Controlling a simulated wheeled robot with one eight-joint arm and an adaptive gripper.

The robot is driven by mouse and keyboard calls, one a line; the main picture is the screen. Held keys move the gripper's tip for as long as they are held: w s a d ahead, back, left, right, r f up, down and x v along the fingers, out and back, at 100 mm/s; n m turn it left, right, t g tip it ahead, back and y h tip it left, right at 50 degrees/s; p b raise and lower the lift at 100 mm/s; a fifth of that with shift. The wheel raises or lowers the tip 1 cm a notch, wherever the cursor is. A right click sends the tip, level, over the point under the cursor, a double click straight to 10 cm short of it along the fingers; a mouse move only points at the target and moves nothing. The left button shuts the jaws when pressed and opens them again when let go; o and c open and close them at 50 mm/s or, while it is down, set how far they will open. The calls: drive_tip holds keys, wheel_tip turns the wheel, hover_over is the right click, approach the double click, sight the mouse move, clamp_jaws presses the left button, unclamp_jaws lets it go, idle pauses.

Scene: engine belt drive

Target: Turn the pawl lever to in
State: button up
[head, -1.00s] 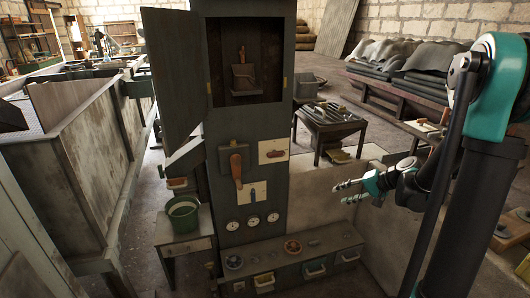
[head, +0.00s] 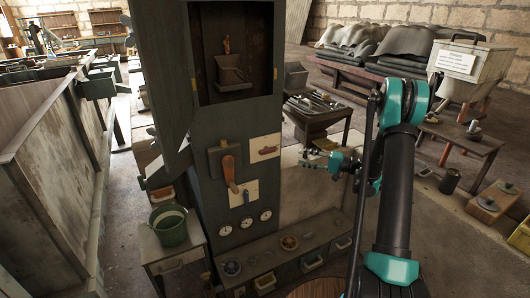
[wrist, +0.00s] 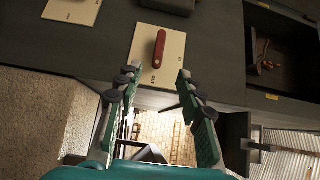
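A red lever (head: 266,150) lies on a cream plate (head: 257,157) on the front of the dark column. In the wrist view the red lever (wrist: 159,49) lies roughly lengthwise on its cream plate (wrist: 143,43), between small markings too small to read. I cannot tell by label which is the pawl lever. My gripper (head: 318,159) is right of the red lever; in the wrist view my gripper (wrist: 158,72) is open, empty, its fingers pointing towards the red lever's plate.
The column has an open compartment (head: 233,95) above, with its door (head: 165,75) swung left. Several dials (head: 245,222) sit below the levers, above a low bench with drawers (head: 265,283). A green bucket (head: 170,226) stands left. A tool table (head: 322,115) stands behind.

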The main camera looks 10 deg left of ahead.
sight(269, 152)
drive_tip(key=w+a, duration=0.1)
drive_tip(key=a, duration=0.4)
drive_tip(key=w+a, duration=0.1)
drive_tip(key=a, duration=0.4)
drive_tip(key=w+a, duration=0.1)
drive_tip(key=a, duration=0.5)
drive_tip(key=shift+c, duration=0.3)
clamp_jaws()
